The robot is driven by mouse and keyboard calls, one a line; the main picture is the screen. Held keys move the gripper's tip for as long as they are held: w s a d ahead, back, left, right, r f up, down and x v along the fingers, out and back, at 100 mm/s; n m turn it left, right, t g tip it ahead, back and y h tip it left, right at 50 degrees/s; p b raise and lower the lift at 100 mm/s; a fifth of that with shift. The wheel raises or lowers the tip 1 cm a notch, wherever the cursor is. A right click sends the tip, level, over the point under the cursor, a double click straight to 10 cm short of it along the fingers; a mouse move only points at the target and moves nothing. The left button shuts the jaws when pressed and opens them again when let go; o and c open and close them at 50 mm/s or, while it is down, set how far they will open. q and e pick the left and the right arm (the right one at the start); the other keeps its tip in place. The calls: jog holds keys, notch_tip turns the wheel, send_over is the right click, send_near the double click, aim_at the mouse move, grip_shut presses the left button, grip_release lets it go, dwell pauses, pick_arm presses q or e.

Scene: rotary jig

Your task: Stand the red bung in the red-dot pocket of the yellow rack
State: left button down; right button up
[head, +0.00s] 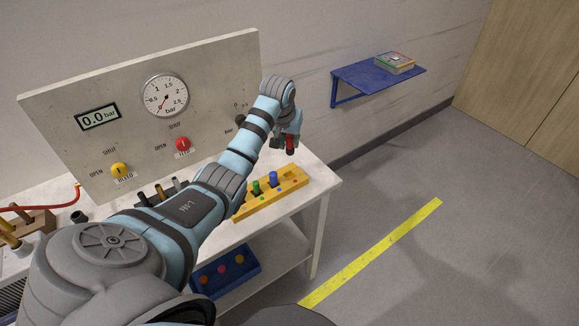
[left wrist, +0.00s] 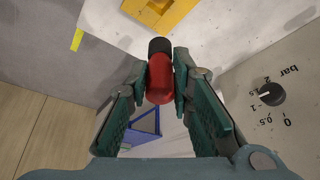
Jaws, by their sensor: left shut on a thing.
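My left gripper (head: 285,144) is shut on the red bung (head: 290,142) and holds it in the air above the right end of the bench. In the left wrist view the red bung (left wrist: 160,80) with its dark end sits between the fingers of the left gripper (left wrist: 159,85). The yellow rack (head: 270,200) lies on the bench below, with a green bung (head: 256,187) and a blue bung (head: 273,179) standing in it. Coloured dots mark the rack's front. A corner of the rack (left wrist: 158,12) shows in the left wrist view. My right gripper is out of view.
A panel (head: 215,75) with a gauge, red and yellow knobs and a display stands behind the bench. A blue tray (head: 228,270) sits on the lower shelf. A blue wall shelf (head: 350,78) is at upper right. Dark-handled items (head: 160,190) stand beside my arm.

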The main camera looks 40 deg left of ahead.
pick_arm(q)
notch_tip(320, 180, down, 12)
jog(key=shift+r+b, duration=0.1)
jog(key=shift+b, duration=0.65)
jog(key=c, duration=1.8)
grip_release()
jog(key=shift+a, duration=0.1)
jog(key=shift+o, duration=0.5)
jog(key=shift+r, duration=0.25)
jog(key=p+v, duration=0.3)
jog(key=v, duration=0.8)
jog(key=shift+r, duration=0.3)
